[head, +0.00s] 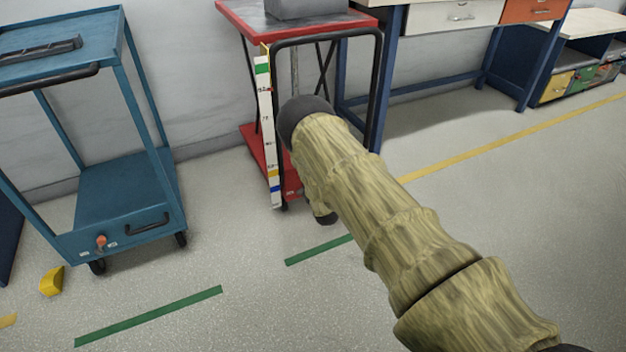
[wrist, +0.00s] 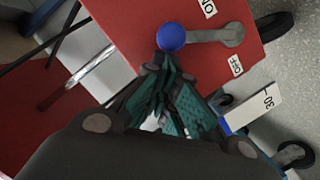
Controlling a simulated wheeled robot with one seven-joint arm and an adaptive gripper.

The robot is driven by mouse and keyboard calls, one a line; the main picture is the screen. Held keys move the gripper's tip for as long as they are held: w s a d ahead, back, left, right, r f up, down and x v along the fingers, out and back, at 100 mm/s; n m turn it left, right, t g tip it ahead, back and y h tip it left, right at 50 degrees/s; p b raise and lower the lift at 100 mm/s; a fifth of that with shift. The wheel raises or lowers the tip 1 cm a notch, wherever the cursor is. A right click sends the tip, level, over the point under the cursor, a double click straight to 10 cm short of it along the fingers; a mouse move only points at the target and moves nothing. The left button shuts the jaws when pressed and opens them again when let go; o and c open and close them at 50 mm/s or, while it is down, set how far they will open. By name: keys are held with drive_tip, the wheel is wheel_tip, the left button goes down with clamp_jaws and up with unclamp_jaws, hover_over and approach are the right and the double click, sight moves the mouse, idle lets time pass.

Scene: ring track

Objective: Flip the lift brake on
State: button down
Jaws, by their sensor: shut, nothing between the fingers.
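The lift brake is a grey lever (wrist: 205,36) with a blue ball knob (wrist: 171,37) on a red panel (wrist: 130,20) in the wrist view. The lever points left from its pivot. An ON label (wrist: 208,7) lies above it and an OFF label (wrist: 236,66) below it. My gripper (wrist: 165,77) is shut and empty, its teal fingers just below the knob. I cannot tell whether they touch it. In the head view my arm hides the lever and the gripper. The red lift cart (head: 228,12) stands behind my arm.
A blue cart (head: 125,190) with an orange knob (head: 101,240) stands at the left. A yellow block (head: 52,281) lies on the floor near it. A workbench (head: 395,50) stands right of the red cart. The floor at the right is clear.

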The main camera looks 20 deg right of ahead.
idle(0.3)
drive_tip(key=s+a+r+p, duration=0.3)
drive_tip(key=s+r+p, duration=0.1)
drive_tip(key=s, duration=0.6)
drive_tip(key=shift+a+r+p, duration=0.2)
drive_tip(key=shift+r+p, duration=0.15)
drive_tip(key=shift+p, duration=0.4)
